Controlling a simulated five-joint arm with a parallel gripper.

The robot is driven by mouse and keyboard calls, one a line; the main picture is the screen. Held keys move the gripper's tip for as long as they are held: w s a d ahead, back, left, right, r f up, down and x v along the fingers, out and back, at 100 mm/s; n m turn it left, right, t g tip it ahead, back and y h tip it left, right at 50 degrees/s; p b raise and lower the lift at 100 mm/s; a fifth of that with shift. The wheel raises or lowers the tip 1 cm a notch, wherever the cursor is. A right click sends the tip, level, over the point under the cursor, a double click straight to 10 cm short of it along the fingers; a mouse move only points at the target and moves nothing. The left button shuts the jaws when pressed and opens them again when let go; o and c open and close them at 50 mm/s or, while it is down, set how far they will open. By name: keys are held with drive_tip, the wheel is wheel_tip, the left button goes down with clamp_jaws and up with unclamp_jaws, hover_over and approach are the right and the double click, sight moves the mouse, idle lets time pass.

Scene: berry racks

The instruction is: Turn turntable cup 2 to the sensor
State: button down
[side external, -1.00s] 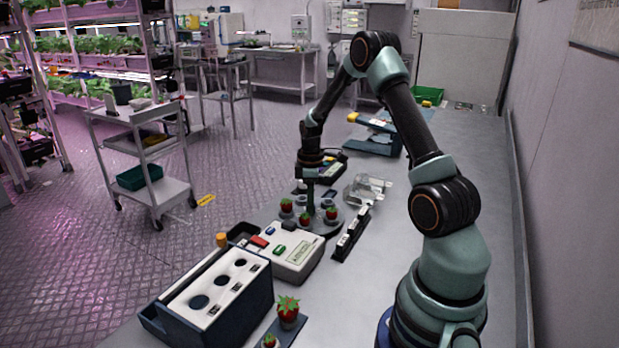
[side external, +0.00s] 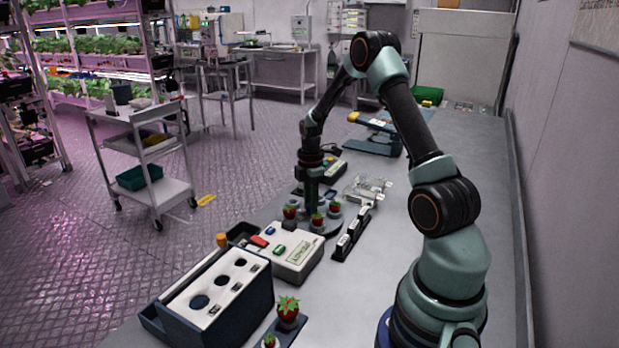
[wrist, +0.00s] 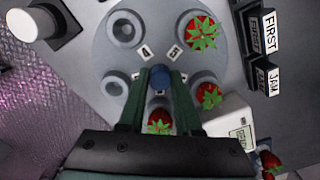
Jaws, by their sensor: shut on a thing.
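My gripper (side external: 311,190) points straight down over the round grey turntable (side external: 325,230). In the wrist view its two fingers (wrist: 158,85) are shut around the blue central knob (wrist: 160,74). The turntable (wrist: 158,48) bears a ring of cups. Three hold strawberries: upper right (wrist: 202,33), right (wrist: 209,95) and near the gripper body (wrist: 159,121). An empty cup (wrist: 123,29) is at upper left and another (wrist: 115,85) at left. Number tags 4 (wrist: 145,53) and 5 (wrist: 174,52) are readable; I cannot make out a tag 2. I cannot identify the sensor for certain.
A black rack with cards (side external: 351,236) stands right of the turntable. A white box with coloured buttons (side external: 292,250) stands in front. A white cylinder (wrist: 30,22) is at upper left in the wrist view. Clear plastic boxes (side external: 368,188) lie behind right. The bench's right side is clear.

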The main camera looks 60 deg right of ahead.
drive_tip(key=shift+n, duration=2.9)
drive_tip(key=c, duration=0.6)
unclamp_jaws()
wheel_tip(320, 180, up, 12)
drive_tip(key=shift+r, duration=0.1)
